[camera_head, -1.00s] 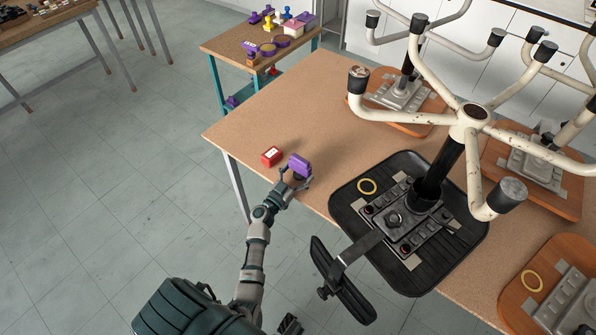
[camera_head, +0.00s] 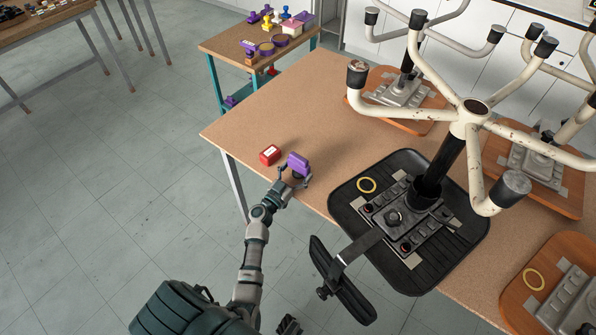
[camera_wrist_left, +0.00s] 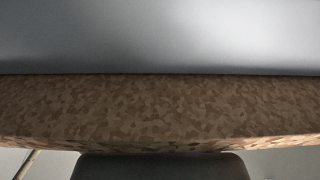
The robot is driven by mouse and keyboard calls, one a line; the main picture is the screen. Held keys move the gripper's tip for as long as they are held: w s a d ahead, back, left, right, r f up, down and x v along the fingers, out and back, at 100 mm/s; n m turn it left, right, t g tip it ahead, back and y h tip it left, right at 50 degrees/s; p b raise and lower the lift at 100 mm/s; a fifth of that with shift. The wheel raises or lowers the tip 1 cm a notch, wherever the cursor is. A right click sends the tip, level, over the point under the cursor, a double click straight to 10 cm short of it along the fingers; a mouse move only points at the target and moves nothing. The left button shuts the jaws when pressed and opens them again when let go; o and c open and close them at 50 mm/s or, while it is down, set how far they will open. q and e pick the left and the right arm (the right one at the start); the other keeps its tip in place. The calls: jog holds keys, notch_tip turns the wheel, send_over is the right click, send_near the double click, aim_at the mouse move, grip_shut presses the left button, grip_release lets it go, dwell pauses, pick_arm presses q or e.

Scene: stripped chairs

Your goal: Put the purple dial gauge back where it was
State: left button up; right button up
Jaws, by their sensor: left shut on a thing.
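The purple dial gauge (camera_head: 298,161) is in my left gripper (camera_head: 293,178) in the head view, at the near edge of the table. The gripper's fingers are closed on its lower part, and I cannot tell whether the gauge touches the tabletop. A small red box (camera_head: 270,154) with a pale label sits on the table just left of the gauge, apart from it. The left wrist view shows a brown speckled band, a grey area above it and a dark block below; the gauge cannot be made out there. My right gripper is not clearly in view.
The brown table (camera_head: 262,112) has free room behind the red box. An upturned chair with a black seat (camera_head: 347,190) and pale legs stands to the right, with wooden-seated ones beyond. A small side table (camera_head: 228,44) at the back holds several purple and coloured items.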

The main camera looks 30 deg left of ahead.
aim_at(298, 175)
pick_arm(q)
jog(key=shift+s+d+f+g, duration=0.1)
jog(key=shift+f+g, duration=0.05)
jog(key=shift+f, duration=0.45)
jog(key=shift+s+f+g, duration=0.1)
jog(key=shift+f+g, duration=0.05)
jog(key=shift+f, duration=0.4)
jog(key=o, duration=1.5)
jog(key=shift+c, duration=0.2)
jog(key=shift+s+f, duration=0.3)
jog(key=shift+s, duration=0.2)
jog(key=s+a, duration=0.1)
jog(key=s, duration=0.9)
jog(key=shift+s+r, duration=0.2)
jog(key=shift+r, duration=0.05)
